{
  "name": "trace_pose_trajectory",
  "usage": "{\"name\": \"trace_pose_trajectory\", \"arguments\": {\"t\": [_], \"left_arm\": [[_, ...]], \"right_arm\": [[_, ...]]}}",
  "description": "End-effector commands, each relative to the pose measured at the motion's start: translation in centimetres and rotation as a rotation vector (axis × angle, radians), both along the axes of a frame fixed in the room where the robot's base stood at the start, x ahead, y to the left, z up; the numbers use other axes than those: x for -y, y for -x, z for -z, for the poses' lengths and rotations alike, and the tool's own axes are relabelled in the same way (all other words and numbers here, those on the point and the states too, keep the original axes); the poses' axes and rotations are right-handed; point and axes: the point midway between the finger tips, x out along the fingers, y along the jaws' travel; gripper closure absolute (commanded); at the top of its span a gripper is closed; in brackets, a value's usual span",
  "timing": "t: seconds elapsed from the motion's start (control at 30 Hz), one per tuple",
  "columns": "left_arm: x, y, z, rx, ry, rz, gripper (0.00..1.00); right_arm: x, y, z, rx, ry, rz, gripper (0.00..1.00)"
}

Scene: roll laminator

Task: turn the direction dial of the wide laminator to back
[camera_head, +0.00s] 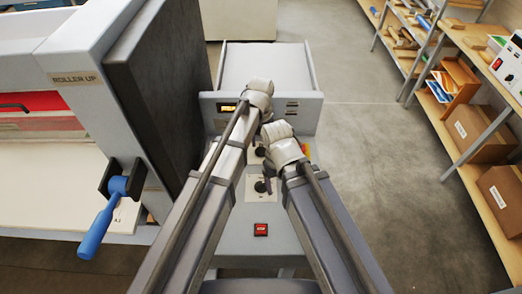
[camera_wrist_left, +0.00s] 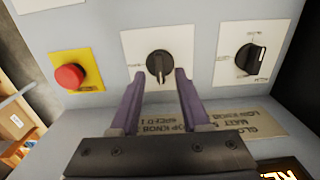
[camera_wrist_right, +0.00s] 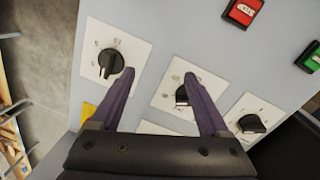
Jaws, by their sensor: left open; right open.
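The grey control panel (camera_head: 240,215) carries black dials on white plates. Their labels are too small to read, so I cannot tell which is the direction dial. In the left wrist view my open left gripper (camera_wrist_left: 160,73) has its fingertips at either side of a black dial (camera_wrist_left: 160,65); contact is unclear. Another dial (camera_wrist_left: 251,58) is to the right. In the right wrist view my open right gripper (camera_wrist_right: 159,72) is over the panel, with one dial (camera_wrist_right: 110,62) beside its left fingertip, another (camera_wrist_right: 182,95) partly behind its right finger, and a third (camera_wrist_right: 251,123) at right.
A red stop button (camera_wrist_left: 70,77) on a yellow plate is near the dials. Red (camera_wrist_right: 243,10) and green (camera_wrist_right: 312,57) push buttons are on the panel. The big machine with a blue crank handle (camera_head: 97,232) stands left. Shelves (camera_head: 470,140) stand right, with clear floor (camera_head: 365,130) between.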

Motion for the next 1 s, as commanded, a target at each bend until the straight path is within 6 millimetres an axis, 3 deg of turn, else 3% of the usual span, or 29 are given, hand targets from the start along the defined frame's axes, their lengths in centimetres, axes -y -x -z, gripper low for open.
{"name": "trace_pose_trajectory", "arguments": {"t": [0.03,0.2,0.53,0.93,1.0], "left_arm": [[0.0,0.0,1.3,0.0,0.0,0.0,0.54],[0.0,0.0,2.6,0.0,0.0,0.0,0.54],[0.0,0.0,2.6,0.0,0.0,0.0,0.54],[0.0,0.0,2.6,0.0,0.0,0.0,0.98],[0.0,0.0,2.7,0.0,0.0,0.0,1.0]], "right_arm": [[0.0,0.0,1.3,0.0,0.0,-0.002,0.21],[0.0,0.0,2.6,0.0,0.001,-0.006,0.21],[0.0,0.0,2.6,0.0,0.001,-0.007,0.21],[0.0,0.0,2.7,0.0,0.001,-0.006,0.21],[0.0,0.0,2.7,0.0,0.001,-0.006,0.21]]}}
